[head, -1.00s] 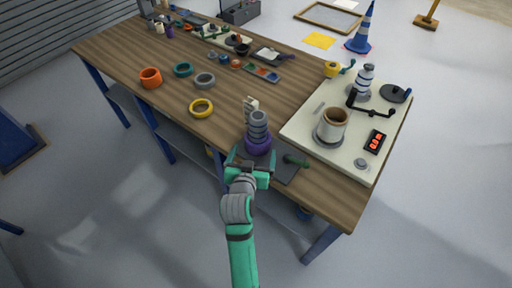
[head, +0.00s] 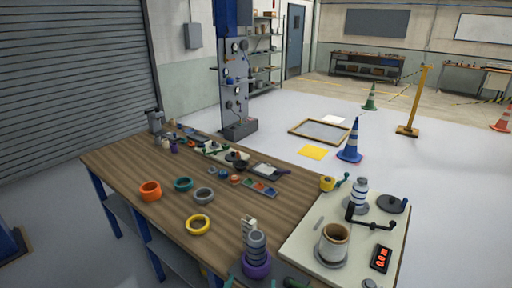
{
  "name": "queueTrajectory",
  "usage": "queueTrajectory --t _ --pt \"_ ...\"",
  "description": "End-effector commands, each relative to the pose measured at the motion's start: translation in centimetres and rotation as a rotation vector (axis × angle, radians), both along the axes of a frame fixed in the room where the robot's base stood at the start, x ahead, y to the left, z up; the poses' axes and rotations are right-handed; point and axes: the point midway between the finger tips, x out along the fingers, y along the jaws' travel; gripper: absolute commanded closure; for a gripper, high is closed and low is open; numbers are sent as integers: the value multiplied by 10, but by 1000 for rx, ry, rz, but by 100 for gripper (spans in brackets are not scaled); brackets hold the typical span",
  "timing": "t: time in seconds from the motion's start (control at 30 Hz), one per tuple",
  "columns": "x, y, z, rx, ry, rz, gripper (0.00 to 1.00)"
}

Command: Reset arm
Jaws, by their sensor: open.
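My gripper (head: 250,284) shows only as two green fingertips at the bottom edge of the head view; the rest of it and my arm are out of frame. The fingertips are apart, one on each side of the lower front of a purple-based stack of grey rings (head: 256,250). The stack stands upright near the table's front edge. I cannot tell whether the fingertips touch it.
The wooden table (head: 165,215) holds orange (head: 150,191), teal (head: 183,184), grey (head: 204,195) and yellow (head: 198,225) rings. A pale block (head: 247,228) stands behind the stack. A cream board (head: 300,245) with a cup (head: 333,243) and crank lies right. A dark green handle (head: 295,283) is close by.

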Motion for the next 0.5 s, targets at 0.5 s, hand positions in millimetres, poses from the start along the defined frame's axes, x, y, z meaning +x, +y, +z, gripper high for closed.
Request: queueTrajectory --t 0.5 --pt "-143 1 -70 -8 -36 115 6"
